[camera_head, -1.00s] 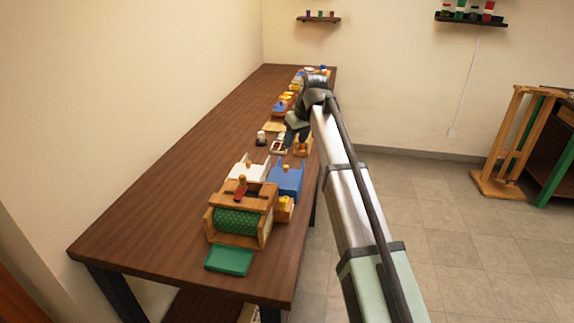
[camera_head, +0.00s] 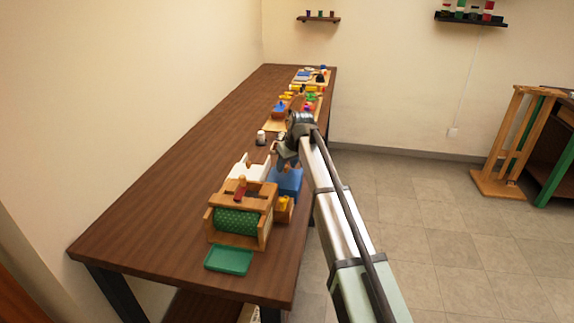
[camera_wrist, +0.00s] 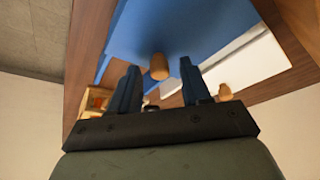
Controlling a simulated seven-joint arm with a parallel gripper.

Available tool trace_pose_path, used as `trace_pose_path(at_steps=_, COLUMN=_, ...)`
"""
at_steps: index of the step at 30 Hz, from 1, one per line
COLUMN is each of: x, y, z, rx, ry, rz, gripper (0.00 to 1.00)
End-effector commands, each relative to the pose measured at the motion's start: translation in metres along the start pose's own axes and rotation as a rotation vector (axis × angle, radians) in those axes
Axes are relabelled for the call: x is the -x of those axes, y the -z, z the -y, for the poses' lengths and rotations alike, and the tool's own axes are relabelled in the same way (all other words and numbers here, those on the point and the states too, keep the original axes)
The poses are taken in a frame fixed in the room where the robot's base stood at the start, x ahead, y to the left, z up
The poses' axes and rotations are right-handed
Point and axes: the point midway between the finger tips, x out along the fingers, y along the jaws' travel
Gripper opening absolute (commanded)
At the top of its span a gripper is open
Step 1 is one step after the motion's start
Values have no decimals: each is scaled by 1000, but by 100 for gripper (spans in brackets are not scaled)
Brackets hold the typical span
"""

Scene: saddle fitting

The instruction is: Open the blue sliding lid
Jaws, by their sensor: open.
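The blue lid (camera_head: 288,181) lies in the head view beside a white panel, on the right of the table, partly covered by my arm. In the wrist view the blue lid (camera_wrist: 195,30) fills the upper middle and carries a rounded wooden knob (camera_wrist: 159,66). My gripper (camera_wrist: 160,78) is open, with its two dark blue fingers apart and nothing held. The knob appears between the fingertips, slightly beyond them; I cannot tell the remaining distance. In the head view my gripper (camera_head: 287,162) is just above the far end of the blue lid.
A wooden frame with a green roller (camera_head: 236,222) and a green tray (camera_head: 229,260) stand nearer. A white panel (camera_head: 249,172) lies left of the lid. A small white jar (camera_head: 261,138) and several coloured items stand farther back. The table's left side (camera_head: 165,195) is clear.

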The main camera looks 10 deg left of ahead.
Motion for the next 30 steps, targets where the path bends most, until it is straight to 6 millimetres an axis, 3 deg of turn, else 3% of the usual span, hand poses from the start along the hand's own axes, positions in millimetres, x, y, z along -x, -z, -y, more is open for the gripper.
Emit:
trace_pose_path(at_steps=10, x=-2, y=0, z=0, rx=0, ry=0, rz=0, gripper=46)
trace_pose_path(at_steps=24, x=-2, y=0, z=0, rx=0, ry=0, rz=0, gripper=2)
trace_pose_path(at_steps=30, x=-2, y=0, z=0, rx=0, ry=0, rz=0, gripper=0)
